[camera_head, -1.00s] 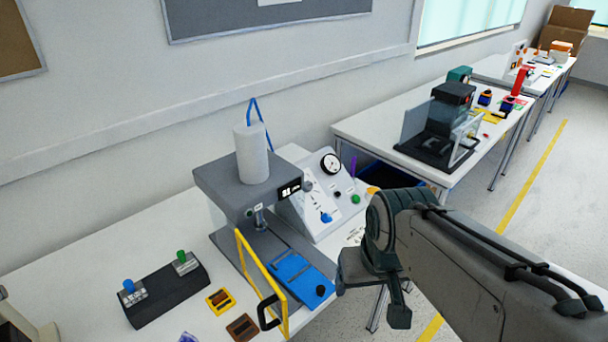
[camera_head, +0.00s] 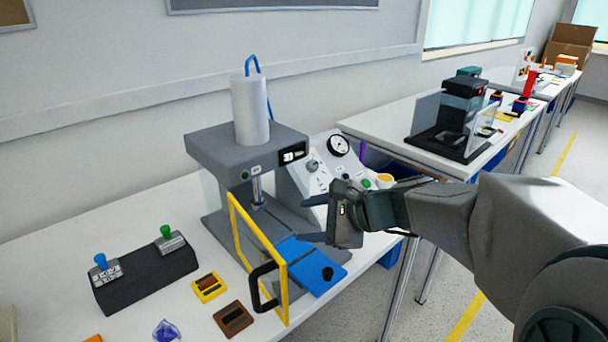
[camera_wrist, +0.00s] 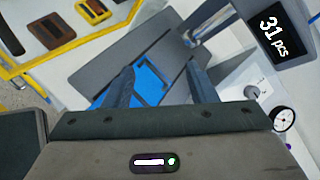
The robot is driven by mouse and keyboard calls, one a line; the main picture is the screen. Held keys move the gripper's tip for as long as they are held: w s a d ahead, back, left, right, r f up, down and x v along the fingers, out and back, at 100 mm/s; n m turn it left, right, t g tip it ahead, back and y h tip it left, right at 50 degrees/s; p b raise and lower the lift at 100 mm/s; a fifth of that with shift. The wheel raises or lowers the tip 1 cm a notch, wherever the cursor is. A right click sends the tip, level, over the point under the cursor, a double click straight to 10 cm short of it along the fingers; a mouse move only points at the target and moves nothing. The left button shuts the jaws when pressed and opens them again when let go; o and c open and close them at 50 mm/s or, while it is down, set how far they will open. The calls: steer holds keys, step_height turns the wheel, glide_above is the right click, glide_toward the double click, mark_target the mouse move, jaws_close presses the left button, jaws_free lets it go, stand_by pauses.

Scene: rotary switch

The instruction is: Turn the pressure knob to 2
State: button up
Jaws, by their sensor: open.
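The sloped white control panel (camera_head: 308,150) stands right of the grey press (camera_head: 235,147) and carries a round gauge (camera_head: 339,146) and a small grey knob (camera_head: 312,166). That knob also shows in the wrist view (camera_wrist: 251,92), beside the gauge (camera_wrist: 284,119). Its label and setting are too small to read, so I cannot tell which knob is the pressure one. In the wrist view my fingers (camera_wrist: 160,82) are apart over the press's blue plate (camera_wrist: 150,78), touching no knob.
A yellow-framed guard with a black handle (camera_head: 265,287) stands before the press and its blue slide (camera_head: 312,265). A black button box (camera_head: 147,275) and small yellow (camera_head: 208,288) and brown (camera_head: 233,319) trays lie left. A green button (camera_head: 367,183) is beside my wrist.

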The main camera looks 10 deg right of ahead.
steer(key=w+d+f+m+t+b, duration=0.3)
steer(key=w+d+m+t+b, duration=0.25)
steer(key=w+m, duration=0.3)
steer(key=m+t+h+b, duration=0.2)
steer(key=m+t+b, duration=0.2)
steer(key=m, duration=0.2)
glide_toward(315, 166)
steer(key=shift+g, duration=0.25)
steer(key=x, duration=0.5)
steer(key=b+x, duration=0.1)
steer(key=x, duration=0.2)
steer(key=shift+w+a+r, duration=0.1)
steer(key=shift+w+r, duration=0.05)
steer(key=shift+r, duration=0.15)
steer(key=c, duration=1)
